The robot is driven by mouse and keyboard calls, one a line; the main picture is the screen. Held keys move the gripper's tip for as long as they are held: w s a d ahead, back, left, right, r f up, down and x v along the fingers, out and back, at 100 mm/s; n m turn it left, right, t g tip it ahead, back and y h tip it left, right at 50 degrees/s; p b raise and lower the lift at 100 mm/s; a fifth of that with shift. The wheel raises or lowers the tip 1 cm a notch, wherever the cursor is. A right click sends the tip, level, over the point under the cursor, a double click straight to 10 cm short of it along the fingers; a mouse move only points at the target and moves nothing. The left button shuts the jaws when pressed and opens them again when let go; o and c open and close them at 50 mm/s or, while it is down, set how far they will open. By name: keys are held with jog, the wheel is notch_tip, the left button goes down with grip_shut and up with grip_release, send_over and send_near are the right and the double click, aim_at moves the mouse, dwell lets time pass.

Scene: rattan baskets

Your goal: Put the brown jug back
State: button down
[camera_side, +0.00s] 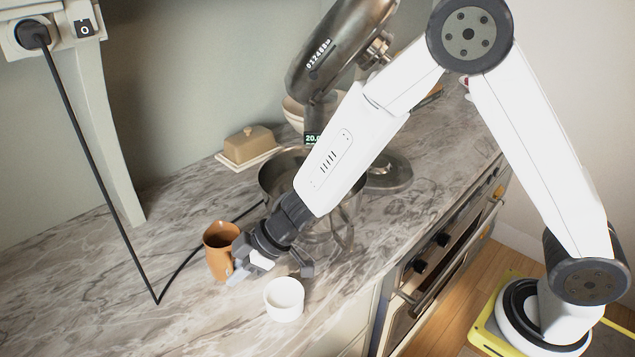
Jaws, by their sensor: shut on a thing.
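The brown jug (218,254) is upright on the marble counter at the left of centre in the side view, or very close above it; I cannot tell which. My gripper (240,268) reaches down from the right and is shut on the jug's right side. The fingers and the wrist hide part of that side of the jug.
A white cup (284,299) stands close to the right of my gripper. A metal mixing bowl (277,180) and a tilted stand mixer (335,50) are behind my arm. A butter dish (249,146) sits at the back. A black cable (105,195) hangs left; the counter's front left is clear.

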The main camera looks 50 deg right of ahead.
dwell(0.3)
jog(key=c, duration=0.7)
grip_release()
jog(key=shift+f, duration=0.1)
jog(key=shift+o, duration=0.2)
jog(key=shift+s+d+r, duration=0.1)
jog(key=shift+d+r, duration=0.1)
jog(key=shift+r, duration=0.25)
jog(key=v, duration=0.6)
jog(key=shift+s+d+r, duration=0.15)
jog(key=shift+d+r, duration=0.05)
jog(key=shift+r, duration=0.05)
